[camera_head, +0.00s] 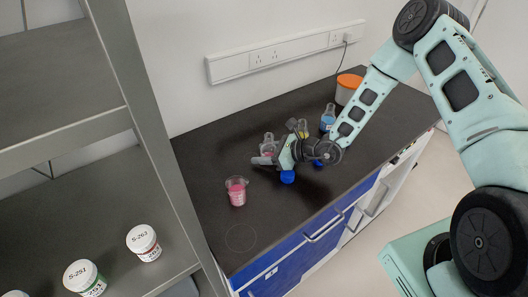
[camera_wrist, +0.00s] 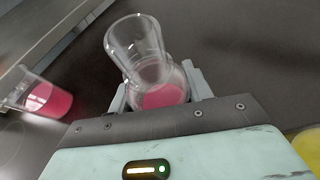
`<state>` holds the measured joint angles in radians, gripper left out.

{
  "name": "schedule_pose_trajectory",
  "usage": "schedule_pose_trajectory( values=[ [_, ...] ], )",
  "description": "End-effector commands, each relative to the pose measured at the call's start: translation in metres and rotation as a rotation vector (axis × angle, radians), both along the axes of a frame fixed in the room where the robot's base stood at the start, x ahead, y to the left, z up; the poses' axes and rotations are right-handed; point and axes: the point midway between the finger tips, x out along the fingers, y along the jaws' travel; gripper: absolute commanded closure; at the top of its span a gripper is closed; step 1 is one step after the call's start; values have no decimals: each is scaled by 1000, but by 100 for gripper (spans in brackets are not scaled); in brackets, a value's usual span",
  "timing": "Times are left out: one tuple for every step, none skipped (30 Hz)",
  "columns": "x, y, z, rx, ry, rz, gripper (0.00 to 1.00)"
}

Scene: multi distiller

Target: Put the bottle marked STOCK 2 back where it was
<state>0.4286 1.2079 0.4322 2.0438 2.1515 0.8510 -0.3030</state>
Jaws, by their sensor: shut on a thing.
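My gripper (camera_wrist: 160,90) is shut on a clear glass vessel (camera_wrist: 140,42) with pink liquid in its lower part, one finger on each side. In the head view the held vessel (camera_head: 268,140) shows only partly behind my gripper (camera_head: 268,155), over the dark counter. I cannot tell whether its base touches the counter. No mark reading STOCK 2 is legible, so I cannot tell which vessel bears it. A separate beaker of pink liquid (camera_head: 237,191) stands nearer the front left; it also shows at the left of the wrist view (camera_wrist: 42,98).
A yellow-liquid vessel (camera_head: 302,128) and a blue-liquid bottle (camera_head: 328,117) stand behind my wrist. A blue cap (camera_head: 287,177) lies before it. An orange-lidded tub (camera_head: 349,87) stands at the back. A faint circle (camera_head: 240,238) marks clear counter at front. Shelves with labelled jars (camera_head: 143,242) are left.

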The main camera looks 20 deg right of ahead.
Motion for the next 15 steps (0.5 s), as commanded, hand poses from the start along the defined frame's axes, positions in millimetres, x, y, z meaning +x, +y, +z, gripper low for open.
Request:
schedule_pose_trajectory(
  values=[
    [0, 0, 0, 0, -1, 0, 79],
    [0, 0, 0, 0, -1, 0, 79],
    [0, 0, 0, 0, -1, 0, 79],
    [0, 0, 0, 0, -1, 0, 79],
    [0, 0, 0, 0, -1, 0, 79],
    [0, 0, 0, 0, -1, 0, 79],
    [0, 0, -1, 0, -1, 0, 79],
    [0, 0, -2, 0, -1, 0, 79],
    [0, 0, -3, 0, -1, 0, 79],
    [0, 0, -4, 0, -1, 0, 79],
    [0, 0, -4, -1, -1, 0, 45],
    [0, 0, -3, 0, 0, 0, 34],
    [0, 0, -3, 0, 0, 0, 29],
    [0, 0, -3, 0, 0, 0, 29],
    [0, 0, -3, 0, 0, 0, 29]
  ],
)
